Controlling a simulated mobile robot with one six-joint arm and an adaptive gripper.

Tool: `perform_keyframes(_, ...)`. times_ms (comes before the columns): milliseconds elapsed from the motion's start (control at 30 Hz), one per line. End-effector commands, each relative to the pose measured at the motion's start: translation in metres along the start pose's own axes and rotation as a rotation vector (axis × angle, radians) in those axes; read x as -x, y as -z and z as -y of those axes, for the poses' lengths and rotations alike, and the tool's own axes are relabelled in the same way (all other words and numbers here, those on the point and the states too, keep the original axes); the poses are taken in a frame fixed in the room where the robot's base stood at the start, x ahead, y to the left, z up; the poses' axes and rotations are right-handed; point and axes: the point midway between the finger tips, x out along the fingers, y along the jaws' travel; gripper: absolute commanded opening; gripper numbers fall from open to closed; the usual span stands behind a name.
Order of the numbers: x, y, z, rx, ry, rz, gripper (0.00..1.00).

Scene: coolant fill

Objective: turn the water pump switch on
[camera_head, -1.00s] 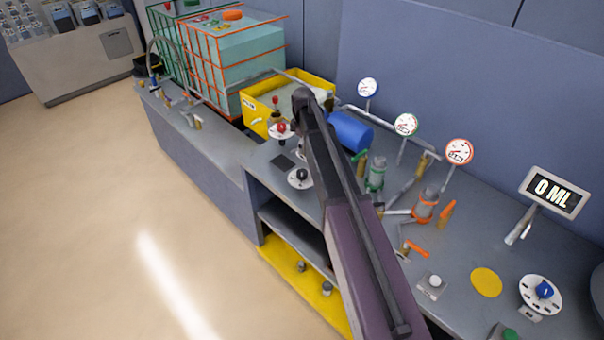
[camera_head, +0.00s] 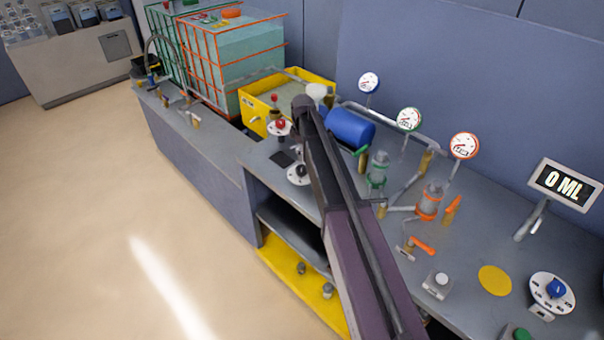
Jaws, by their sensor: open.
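A round white dial plate with a dark knob (camera_head: 298,174) sits at the left front of the bench, beside my forearm. A similar plate with a red knob (camera_head: 280,127) stands behind it. A third white dial with a blue knob (camera_head: 554,289) is at the far right. No label is legible, so I cannot tell which one is the water pump switch. My gripper (camera_head: 296,151) is mostly hidden behind my arm; only a small grey part shows, just above the dark knob. It is open, and I see nothing held. Contact with the knob cannot be judged.
A blue cylinder (camera_head: 350,128), two clear vessels and three gauges stand right of my arm. A yellow bin (camera_head: 270,102) and a caged tank (camera_head: 240,58) are behind. The display (camera_head: 566,186) reads 0 ML. The floor at left is clear.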

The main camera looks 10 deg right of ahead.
Motion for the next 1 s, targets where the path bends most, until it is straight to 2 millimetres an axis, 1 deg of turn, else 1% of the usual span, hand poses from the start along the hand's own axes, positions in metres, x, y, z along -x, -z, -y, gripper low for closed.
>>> perform_keyframes(33, -0.008, 0.000, 0.000, 0.000, 0.000, 0.000, 0.99)
perform_keyframes(100, -0.014, 0.000, 0.000, 0.000, 0.000, 0.000, 0.99)
perform_keyframes(800, -0.067, 0.001, 0.000, 0.001, 0.000, 0.000, 0.99)
perform_keyframes(1000, -0.077, 0.001, 0.000, 0.001, 0.000, 0.000, 0.99)
